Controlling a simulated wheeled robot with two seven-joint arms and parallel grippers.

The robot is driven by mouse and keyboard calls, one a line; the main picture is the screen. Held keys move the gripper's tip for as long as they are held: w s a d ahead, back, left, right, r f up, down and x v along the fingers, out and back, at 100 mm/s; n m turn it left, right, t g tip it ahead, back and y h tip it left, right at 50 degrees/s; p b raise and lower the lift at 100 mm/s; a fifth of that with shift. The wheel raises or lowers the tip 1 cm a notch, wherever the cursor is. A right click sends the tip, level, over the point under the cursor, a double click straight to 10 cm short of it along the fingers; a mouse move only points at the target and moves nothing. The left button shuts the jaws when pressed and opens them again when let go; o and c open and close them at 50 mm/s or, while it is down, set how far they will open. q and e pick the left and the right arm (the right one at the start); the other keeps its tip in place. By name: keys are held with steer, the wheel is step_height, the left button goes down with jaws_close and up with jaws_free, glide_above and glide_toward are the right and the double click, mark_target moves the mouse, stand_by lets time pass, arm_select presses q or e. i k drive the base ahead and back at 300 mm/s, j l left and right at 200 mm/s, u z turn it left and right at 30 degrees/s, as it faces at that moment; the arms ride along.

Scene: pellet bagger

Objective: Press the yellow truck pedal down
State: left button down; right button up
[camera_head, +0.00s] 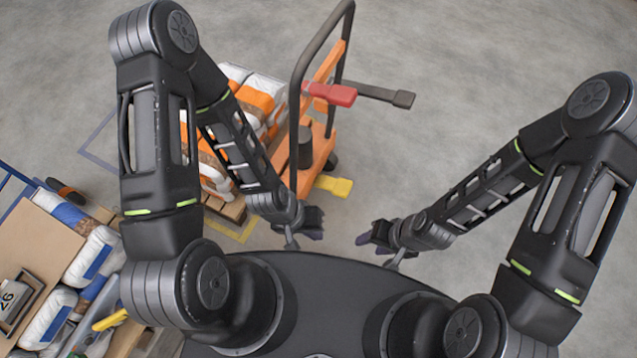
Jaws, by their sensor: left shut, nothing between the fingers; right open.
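The yellow pedal (335,186) sticks out low at the base of an orange pallet truck (318,140), right of my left gripper's arm. A red pedal or lever (335,94) and a black one (392,95) sit higher on the truck. My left gripper (308,236) is shut and empty, below the yellow pedal in the picture and apart from it. My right gripper (368,240) is open and empty, further right and below the pedal. My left arm hides part of the truck's load.
The truck's dark handle loop (297,75) rises beside the pedals. Bags (258,100) lie on a pallet behind my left arm. More bags (92,255) and a cardboard sheet (35,240) are at the lower left. The grey floor on the right is clear.

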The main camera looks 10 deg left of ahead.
mark_target(341, 187)
steer(key=l+u, duration=0.15)
steer(key=u, duration=1.8)
steer(key=k+l, duration=0.3)
steer(key=l, duration=0.15)
steer(key=k+l, duration=0.35)
steer(key=l, duration=0.1)
